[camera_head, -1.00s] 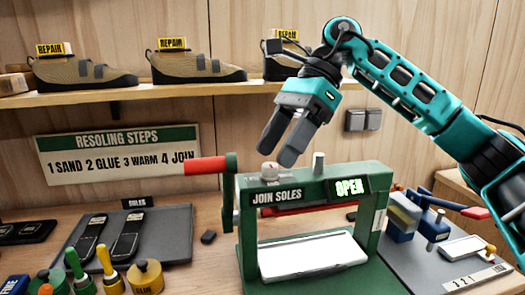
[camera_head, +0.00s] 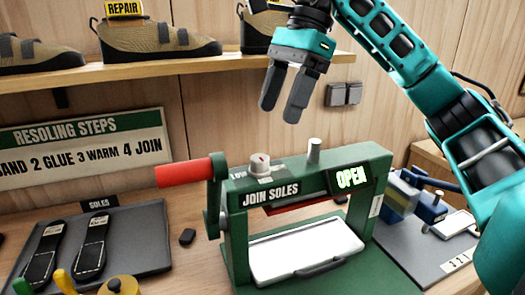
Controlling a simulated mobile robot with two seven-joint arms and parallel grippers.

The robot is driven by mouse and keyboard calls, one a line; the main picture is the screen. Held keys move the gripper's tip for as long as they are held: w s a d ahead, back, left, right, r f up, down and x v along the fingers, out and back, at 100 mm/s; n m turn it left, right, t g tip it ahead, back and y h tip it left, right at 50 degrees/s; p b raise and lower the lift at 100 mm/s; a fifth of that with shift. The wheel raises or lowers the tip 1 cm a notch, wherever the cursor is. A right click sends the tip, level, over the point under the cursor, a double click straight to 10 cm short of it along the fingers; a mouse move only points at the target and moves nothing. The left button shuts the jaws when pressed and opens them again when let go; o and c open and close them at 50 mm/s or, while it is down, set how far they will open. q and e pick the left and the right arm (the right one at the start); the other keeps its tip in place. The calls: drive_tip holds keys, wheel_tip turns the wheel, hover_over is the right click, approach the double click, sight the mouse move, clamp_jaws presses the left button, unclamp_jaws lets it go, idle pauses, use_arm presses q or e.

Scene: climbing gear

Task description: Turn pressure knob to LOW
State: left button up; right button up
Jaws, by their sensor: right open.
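The pressure knob (camera_head: 259,163) is a small pale round knob with a reddish mark. It sits on top of the green JOIN SOLES press (camera_head: 236,235), towards its left end. A small label beside it shows in part and seems to read LOW. The press display (camera_head: 350,179) reads OPEN. My right gripper (camera_head: 280,111) hangs above the press, fingers pointing down and parted, with nothing between them. It is above and a little right of the knob in the picture, not touching it. My left gripper is not in view.
A red-handled crank (camera_head: 184,173) sticks out on the press's left. A shelf (camera_head: 190,68) with shoes runs behind. A tray (camera_head: 135,225) with soles lies left; blue tools (camera_head: 425,205) lie right.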

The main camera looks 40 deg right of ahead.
sight(261, 157)
drive_tip(key=b+x, duration=0.2)
drive_tip(key=x, duration=0.7)
drive_tip(key=shift+f, duration=0.15)
drive_tip(key=shift+c, duration=1.3)
drive_tip(key=c, duration=0.7)
